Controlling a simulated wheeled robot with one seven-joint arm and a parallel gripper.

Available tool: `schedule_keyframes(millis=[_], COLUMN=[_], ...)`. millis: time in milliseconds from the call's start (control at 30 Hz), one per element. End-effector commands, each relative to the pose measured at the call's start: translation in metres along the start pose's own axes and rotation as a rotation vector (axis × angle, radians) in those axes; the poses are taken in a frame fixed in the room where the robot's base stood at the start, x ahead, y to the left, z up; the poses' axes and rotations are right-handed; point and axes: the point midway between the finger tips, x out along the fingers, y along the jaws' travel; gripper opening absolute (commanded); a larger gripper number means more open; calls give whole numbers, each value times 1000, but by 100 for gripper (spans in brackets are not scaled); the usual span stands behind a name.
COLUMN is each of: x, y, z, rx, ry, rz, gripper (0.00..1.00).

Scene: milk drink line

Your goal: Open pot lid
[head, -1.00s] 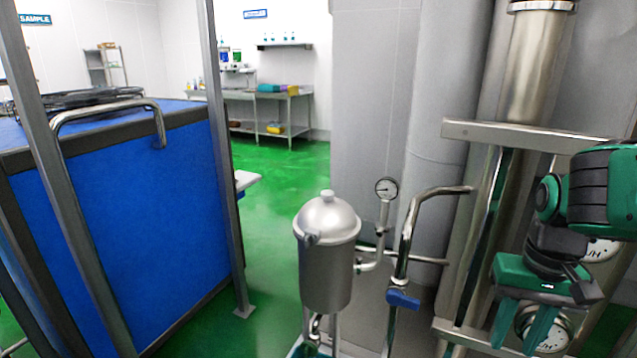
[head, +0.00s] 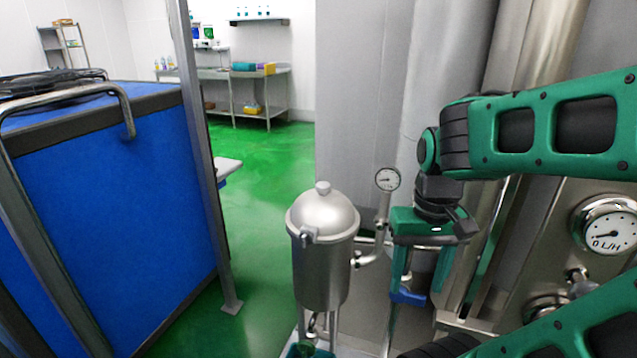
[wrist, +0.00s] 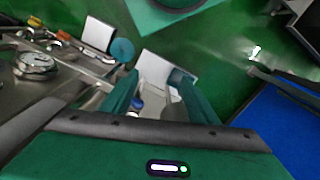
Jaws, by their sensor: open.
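The pot (head: 321,275) is a steel cylinder standing upright on thin legs in the middle of the head view. Its domed lid (head: 323,217) is shut on the rim, with a small knob (head: 322,187) on top and a clamp-like fitting (head: 308,236) at the front rim. My gripper (head: 420,285) is to the right of the pot, fingers pointing down, apart from it. It is open and looks empty. In the wrist view my gripper (wrist: 158,85) shows two spread green fingers; I cannot make out the lid there.
A pressure gauge (head: 387,179) on a pipe stands just right of the pot, close to my gripper. A blue valve handle (head: 408,296) sits below. A steel panel with a flow gauge (head: 608,228) is at right.

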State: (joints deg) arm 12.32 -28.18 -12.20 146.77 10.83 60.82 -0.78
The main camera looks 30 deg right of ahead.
Motion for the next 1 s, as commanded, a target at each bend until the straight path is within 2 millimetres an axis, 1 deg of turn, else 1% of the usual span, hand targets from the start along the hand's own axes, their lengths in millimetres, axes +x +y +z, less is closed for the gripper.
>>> schedule_keyframes(millis=[67,167,267,300,367,400,467,500,533,567,600,667,700,767,800,900,1000], x=[-9,-26,-48,-58,-71,-79,-89,-95,-98,-102,-105,-110,-111,-113,-113,-111,-107], y=[1,-7,-17,-22,-30,-37,-47,-54,-60,-66,-75,-88,-97,-110,-120,-141,-159], z=[-8,-32,-73,-92,-120,-140,-167,-186,-200,-213,-231,-257,-274,-300,-316,-353,-383], rx=[18,56,106,129,165,188,225,248,264,282,304,338,361,397,420,478,529], ry=[14,18,25,31,35,40,45,48,50,52,53,55,55,55,54,47,38], rz=[3,25,52,63,76,83,91,95,96,97,98,95,92,84,78,58,36], gripper=[56,56,56,56,56,56,56,56,56,56,56,56,56,56,56,56,56])
